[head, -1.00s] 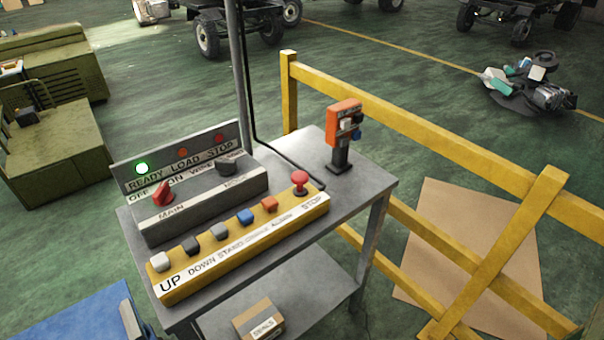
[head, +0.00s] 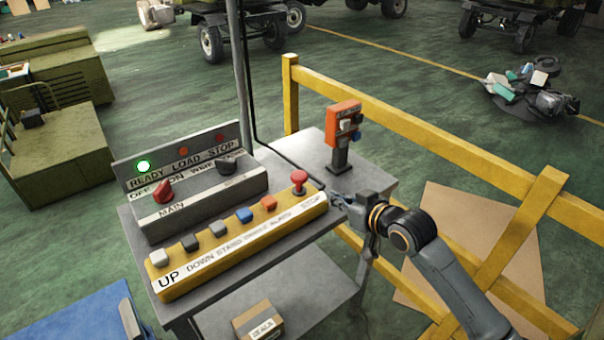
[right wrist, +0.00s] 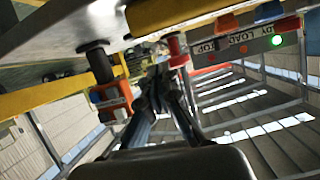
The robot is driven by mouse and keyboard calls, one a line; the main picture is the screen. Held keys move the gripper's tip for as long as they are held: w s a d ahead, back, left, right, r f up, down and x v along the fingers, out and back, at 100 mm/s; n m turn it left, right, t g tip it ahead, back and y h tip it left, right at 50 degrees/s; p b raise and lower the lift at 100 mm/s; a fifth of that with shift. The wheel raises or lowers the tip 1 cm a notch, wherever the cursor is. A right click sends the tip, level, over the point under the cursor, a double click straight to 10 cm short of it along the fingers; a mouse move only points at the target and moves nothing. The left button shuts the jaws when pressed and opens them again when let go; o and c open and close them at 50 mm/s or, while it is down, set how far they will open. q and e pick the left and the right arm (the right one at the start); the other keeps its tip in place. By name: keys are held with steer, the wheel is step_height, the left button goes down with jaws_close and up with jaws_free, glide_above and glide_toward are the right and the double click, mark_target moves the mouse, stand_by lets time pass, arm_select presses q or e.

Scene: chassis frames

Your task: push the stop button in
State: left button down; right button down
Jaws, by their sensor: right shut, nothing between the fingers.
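The stop button (head: 299,179) is a red mushroom head standing up at the right end of the yellow button box (head: 235,246). In the right wrist view, where the scene is upside down, the red button (right wrist: 176,48) shows just past the fingertips. My right gripper (head: 338,198) is shut and empty, at the table's right edge, right of the button and slightly lower in the picture. I see a gap between them in the head view. The wrist view shows the closed fingers (right wrist: 158,78) pointing toward the panel area. My left gripper is in neither view.
An orange pendant box (head: 344,118) stands on a post behind the gripper. The grey switch box (head: 205,195) and lamp panel, with the green READY lamp (head: 143,166) lit, stand behind the yellow box. A yellow railing (head: 420,105) runs behind and right of the table.

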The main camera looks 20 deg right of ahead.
step_height(320, 180, up, 9)
steer(key=a+n+t+y, duration=0.1)
steer(key=shift+a+f, duration=0.15)
steer(key=shift+a, duration=0.2)
steer(key=shift+w, duration=0.1)
steer(key=p, duration=0.2)
glide_above(303, 178)
step_height(303, 178, down, 2)
steer(key=shift+f, duration=0.2)
step_height(303, 178, down, 3)
steer(key=shift+r+p, duration=0.1)
steer(key=shift+p, duration=0.35)
steer(key=shift+s+d+f, duration=0.15)
steer(key=shift+s+f, duration=0.05)
steer(key=shift+f, duration=0.45)
